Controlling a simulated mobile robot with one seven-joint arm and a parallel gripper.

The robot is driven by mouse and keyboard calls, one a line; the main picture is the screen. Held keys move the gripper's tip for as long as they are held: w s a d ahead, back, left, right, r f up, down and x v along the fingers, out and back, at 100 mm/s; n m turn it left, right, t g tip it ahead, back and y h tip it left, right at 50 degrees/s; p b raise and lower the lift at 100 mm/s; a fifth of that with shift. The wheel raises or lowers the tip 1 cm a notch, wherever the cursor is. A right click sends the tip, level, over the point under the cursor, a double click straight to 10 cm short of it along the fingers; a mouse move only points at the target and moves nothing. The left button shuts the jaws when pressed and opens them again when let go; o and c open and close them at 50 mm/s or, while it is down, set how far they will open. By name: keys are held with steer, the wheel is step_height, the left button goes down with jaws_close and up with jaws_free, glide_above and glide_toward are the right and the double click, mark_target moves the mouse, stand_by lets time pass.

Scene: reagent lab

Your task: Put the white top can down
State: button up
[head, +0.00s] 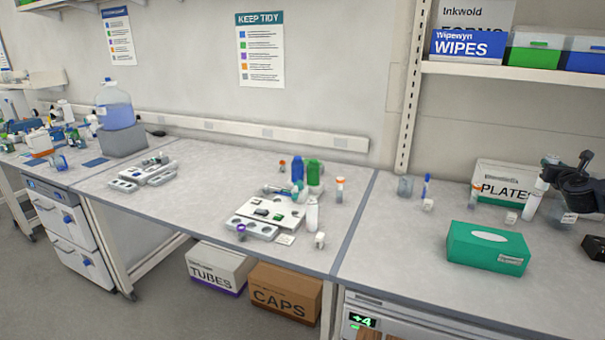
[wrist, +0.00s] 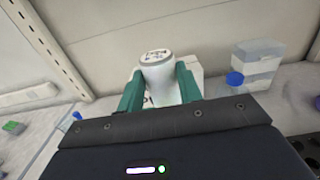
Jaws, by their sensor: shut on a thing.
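The white top can (wrist: 158,75) sits upright between the green fingers of my gripper (wrist: 160,92) in the wrist view, with its printed top facing the camera. My gripper is shut on it. In the head view the can (head: 534,200) is a slim white cylinder, slightly tilted, at the right of the bench. My dark gripper (head: 549,183) reaches it from the right. The can's lower end is near the bench top, but I cannot tell whether it touches. The fingers hide part of its sides.
The PLATES box (head: 503,178) stands behind the can. A dark jar (head: 568,218) is close on the right. Bench left of the tissue box is mostly clear.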

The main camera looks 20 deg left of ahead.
steer(key=w+a+n+g+y, duration=0.1)
steer(key=w+a+n+y, duration=0.2)
steer(key=a, duration=1.6)
steer(key=w+a+n+g+y, duration=0.1)
steer(key=a+n+y, duration=0.3)
steer(key=a, duration=1.5)
steer(key=s+a+n+g+y, duration=0.1)
steer(key=s+a+g+y, duration=0.3)
steer(key=a, duration=0.8)
steer(key=s+a+n+y, duration=0.1)
steer(key=s+a+n, duration=0.1)
steer(key=s+a, duration=0.75)
steer(key=s+a+n+g+y, duration=0.1)
steer(key=s+a+y, duration=0.2)
steer(key=a, duration=1.1)
step_height(320, 180, down, 20)
steer(key=shift+w+d+r, duration=0.1)
steer(key=shift+w+r, duration=0.05)
steer(key=o, duration=1.1)
steer(key=shift+c, duration=0.2)
